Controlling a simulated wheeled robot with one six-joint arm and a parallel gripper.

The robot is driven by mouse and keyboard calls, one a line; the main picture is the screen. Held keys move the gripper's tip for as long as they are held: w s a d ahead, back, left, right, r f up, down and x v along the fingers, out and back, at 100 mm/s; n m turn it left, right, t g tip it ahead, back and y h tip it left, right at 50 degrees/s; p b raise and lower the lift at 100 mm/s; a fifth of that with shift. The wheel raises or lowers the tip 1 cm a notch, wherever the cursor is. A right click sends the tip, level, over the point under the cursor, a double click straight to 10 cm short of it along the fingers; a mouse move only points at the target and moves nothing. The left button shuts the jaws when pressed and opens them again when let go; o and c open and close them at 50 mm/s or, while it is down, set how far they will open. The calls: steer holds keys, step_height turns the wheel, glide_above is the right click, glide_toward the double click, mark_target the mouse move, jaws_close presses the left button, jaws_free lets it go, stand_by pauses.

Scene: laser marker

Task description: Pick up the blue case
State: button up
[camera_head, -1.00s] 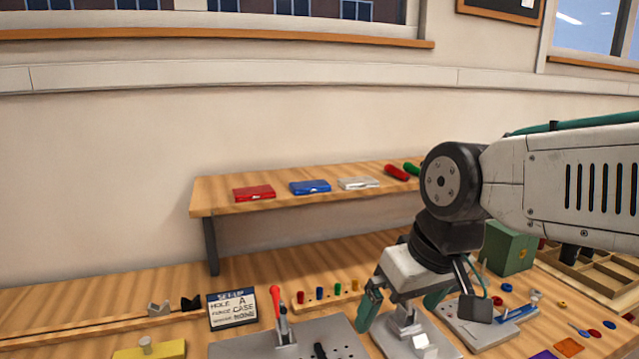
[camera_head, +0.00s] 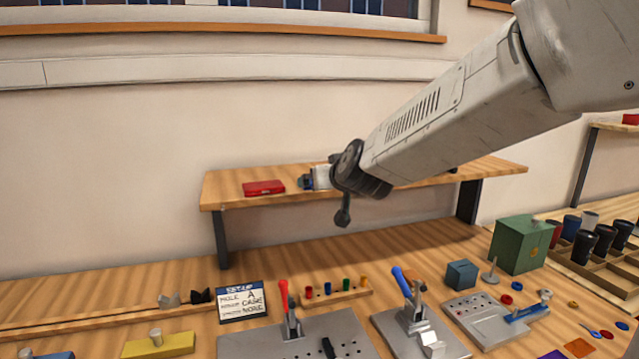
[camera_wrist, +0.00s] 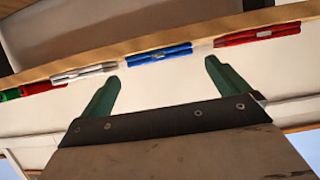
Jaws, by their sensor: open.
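The blue case (camera_wrist: 158,54) lies flat on the wooden shelf, seen edge-on in the wrist view. It is ahead of my gripper (camera_wrist: 162,70), between the lines of the two green fingers and apart from them. The fingers are spread with nothing between them. In the head view my gripper (camera_head: 306,182) is at the shelf's height, right of the red case (camera_head: 264,188). There my arm and gripper hide most or all of the blue case.
The wooden shelf (camera_head: 235,190) stands above the workbench. The red case (camera_wrist: 257,36) and a white case (camera_wrist: 84,73) flank the blue one in the wrist view. Below are a sign (camera_head: 242,302), clamp fixtures and a green box (camera_head: 520,244).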

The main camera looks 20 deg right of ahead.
steer(key=x, duration=0.4)
steer(key=c, duration=0.8)
steer(key=shift+c, duration=0.2)
steer(key=shift+r, duration=1.5)
steer(key=s+r, duration=0.2)
steer(key=s, duration=1.4)
steer(key=shift+d, duration=0.3)
